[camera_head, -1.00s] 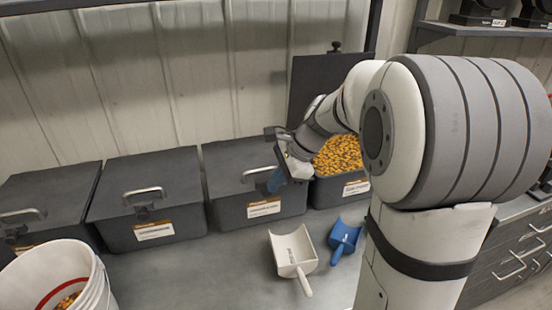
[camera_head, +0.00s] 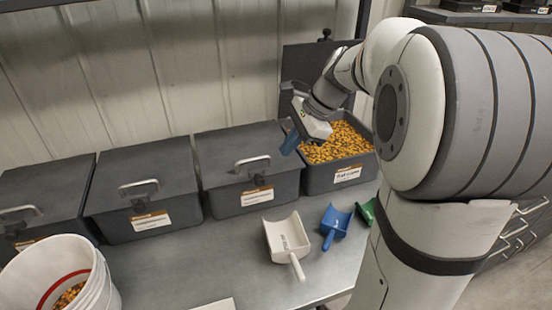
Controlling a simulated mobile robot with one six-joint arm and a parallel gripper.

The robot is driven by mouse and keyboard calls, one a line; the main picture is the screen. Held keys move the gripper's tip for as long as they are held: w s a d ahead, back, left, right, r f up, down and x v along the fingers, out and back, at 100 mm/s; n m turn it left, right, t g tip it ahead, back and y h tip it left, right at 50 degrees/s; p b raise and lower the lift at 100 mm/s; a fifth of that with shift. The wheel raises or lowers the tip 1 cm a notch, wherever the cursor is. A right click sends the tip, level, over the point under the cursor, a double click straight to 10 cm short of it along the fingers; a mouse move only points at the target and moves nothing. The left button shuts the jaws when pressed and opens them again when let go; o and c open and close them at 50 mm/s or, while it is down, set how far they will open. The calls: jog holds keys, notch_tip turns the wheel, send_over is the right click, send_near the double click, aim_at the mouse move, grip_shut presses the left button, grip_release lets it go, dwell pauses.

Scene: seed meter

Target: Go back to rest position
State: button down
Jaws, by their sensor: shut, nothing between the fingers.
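My gripper (camera_head: 291,142) is over the left edge of the open bin (camera_head: 325,178), above the seed (camera_head: 342,141). Its blue fingertips are together and hold nothing. The bin is dark grey, full of orange-yellow seed, with its lid (camera_head: 300,75) raised behind it. My arm reaches in from the right and hides part of the bin's right side.
Several closed grey bins (camera_head: 247,170) with handles and labels line the wall. A white scoop (camera_head: 287,240), a blue scoop (camera_head: 334,222) and a partly hidden green scoop (camera_head: 366,210) lie on the bench (camera_head: 190,265). A white bucket (camera_head: 92,295) holding some seed stands front left.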

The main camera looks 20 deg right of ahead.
jog(key=w+v, duration=0.1)
jog(key=v, duration=0.3)
jog(key=s+a+f+n+h, duration=0.2)
jog(key=s+f+n, duration=0.3)
jog(key=s+n, duration=0.3)
jog(key=s+a+f+n+h, duration=0.2)
jog(key=s+f+n, duration=0.3)
jog(key=s+n, duration=0.3)
jog(key=shift+s+a+n+t+h, duration=0.3)
jog(key=shift+s+h, duration=0.4)
jog(key=shift+s, duration=0.65)
jog(key=shift+d, duration=0.1)
